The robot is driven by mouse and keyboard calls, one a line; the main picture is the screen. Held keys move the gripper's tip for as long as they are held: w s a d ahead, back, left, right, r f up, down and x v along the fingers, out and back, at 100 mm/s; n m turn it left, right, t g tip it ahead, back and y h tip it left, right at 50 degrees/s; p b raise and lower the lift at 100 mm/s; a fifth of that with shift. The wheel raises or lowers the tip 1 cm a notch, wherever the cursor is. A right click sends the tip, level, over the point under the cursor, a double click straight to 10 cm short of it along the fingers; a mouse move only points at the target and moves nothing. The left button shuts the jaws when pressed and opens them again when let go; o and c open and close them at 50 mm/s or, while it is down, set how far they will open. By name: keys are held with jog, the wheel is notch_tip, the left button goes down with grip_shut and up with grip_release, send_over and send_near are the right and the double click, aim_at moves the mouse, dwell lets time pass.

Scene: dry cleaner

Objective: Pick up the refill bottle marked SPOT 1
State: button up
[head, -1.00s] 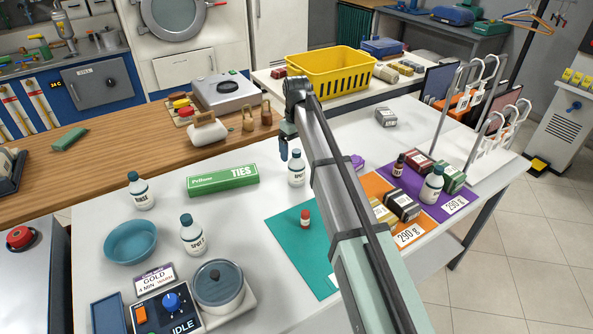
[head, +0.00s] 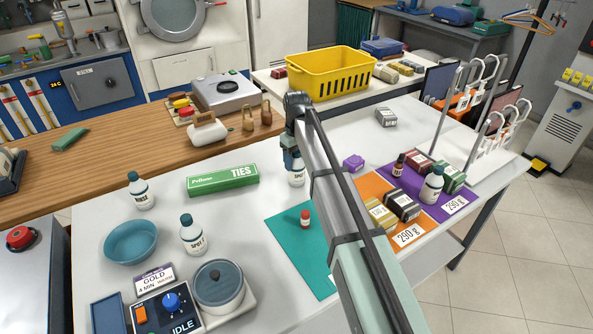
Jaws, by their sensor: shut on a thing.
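Several white refill bottles with dark teal caps stand on the white table, and their label numbers are too small to read surely. One bottle (head: 297,180) stands upright right of the green TIES box. My gripper (head: 293,160) is over this bottle's top and shut on it, hiding its cap. A second bottle (head: 142,194) stands left of the TIES box, a third bottle (head: 193,237) is near the blue bowl, and another bottle (head: 432,186) stands on the purple mat at the right.
The green TIES box (head: 222,180), blue bowl (head: 130,241) and lidded pot (head: 219,284) are to the left. A small red-capped bottle (head: 305,217) stands on the teal mat (head: 289,239). Small boxes crowd the orange and purple mats at the right.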

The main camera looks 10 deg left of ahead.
jog(key=c, duration=0.6)
jog(key=shift+c, duration=0.2)
